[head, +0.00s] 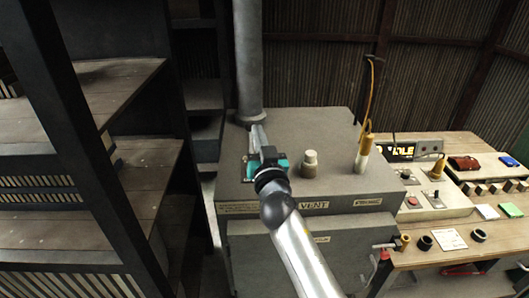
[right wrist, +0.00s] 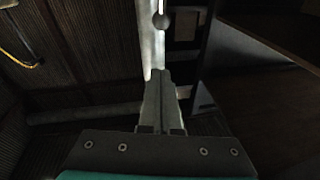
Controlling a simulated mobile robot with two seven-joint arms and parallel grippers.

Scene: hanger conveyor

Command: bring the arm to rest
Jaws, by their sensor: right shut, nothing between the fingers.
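My right arm (head: 304,252) comes in from the bottom middle of the head view and reaches up over the dark grey cabinet marked VENT. My right gripper (head: 258,128) points away from me, in front of the lower end of the grey vertical pipe. Its two fingers are together with nothing between them. In the right wrist view the shut fingers (right wrist: 163,78) stand upright in the middle, with a bright pipe-like column behind them. I cannot tell from these frames whether the fingertips touch the pipe. My left gripper is not in view.
The VENT cabinet (head: 330,137) carries a pale round knob (head: 310,163) and a tan handle (head: 363,152) with an orange cord. The grey pipe (head: 248,60) rises at its back. Wooden shelves (head: 125,180) fill the left. A workbench (head: 440,255) with small items stands right.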

